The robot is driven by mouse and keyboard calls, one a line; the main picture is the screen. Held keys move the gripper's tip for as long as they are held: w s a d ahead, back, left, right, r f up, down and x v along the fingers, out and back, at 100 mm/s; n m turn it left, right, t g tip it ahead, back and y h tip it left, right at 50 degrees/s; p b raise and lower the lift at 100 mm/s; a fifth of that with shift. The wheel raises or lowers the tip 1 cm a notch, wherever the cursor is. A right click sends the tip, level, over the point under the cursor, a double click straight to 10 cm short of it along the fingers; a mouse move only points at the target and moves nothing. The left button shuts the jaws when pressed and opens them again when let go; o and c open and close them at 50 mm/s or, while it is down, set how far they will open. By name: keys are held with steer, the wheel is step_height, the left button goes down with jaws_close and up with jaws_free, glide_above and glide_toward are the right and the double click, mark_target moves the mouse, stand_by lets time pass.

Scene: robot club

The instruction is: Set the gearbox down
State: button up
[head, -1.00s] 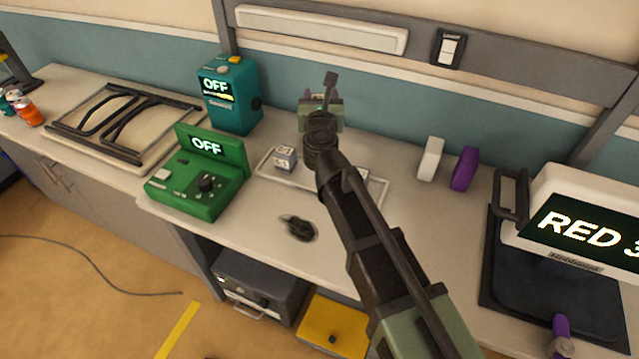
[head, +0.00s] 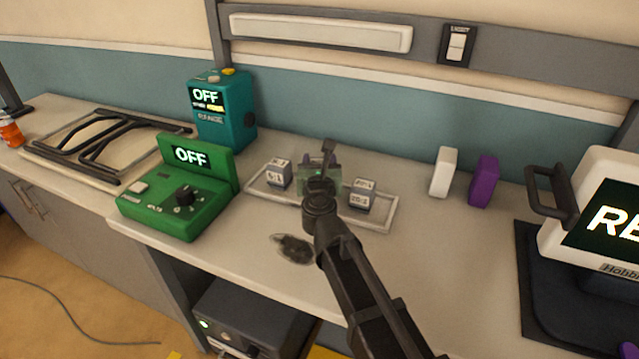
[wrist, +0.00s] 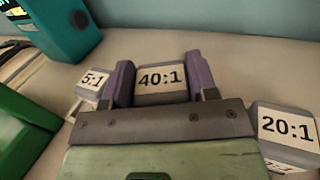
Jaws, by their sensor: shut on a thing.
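A grey gearbox with a white 40:1 label (wrist: 161,78) sits between the two purple fingers of my gripper (wrist: 160,68) in the wrist view. The gripper is shut on it. In the head view my gripper (head: 320,168) is over the middle of a pale shallow tray (head: 392,222) and hides this gearbox. Whether the gearbox touches the tray, I cannot tell. The 5:1 gearbox (head: 279,174) stands at the tray's left and also shows in the wrist view (wrist: 92,82). The 20:1 gearbox (head: 361,196) stands at the right, also in the wrist view (wrist: 285,127).
A green box reading OFF (head: 180,205) and a teal box reading OFF (head: 222,115) stand left of the tray. A white block (head: 444,172) and a purple block (head: 483,181) stand right. Bench between tray and dark mat (head: 540,300) is clear.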

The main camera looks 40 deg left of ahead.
step_height(320, 180, down, 3)
steer(key=shift+f+b, duration=0.15)
steer(key=shift+b, duration=0.75)
steer(key=shift+r, duration=0.25)
steer(key=shift+f, duration=0.1)
steer(key=o, duration=0.6)
steer(key=shift+f, duration=0.1)
steer(key=o, duration=0.5)
steer(key=shift+c, duration=0.2)
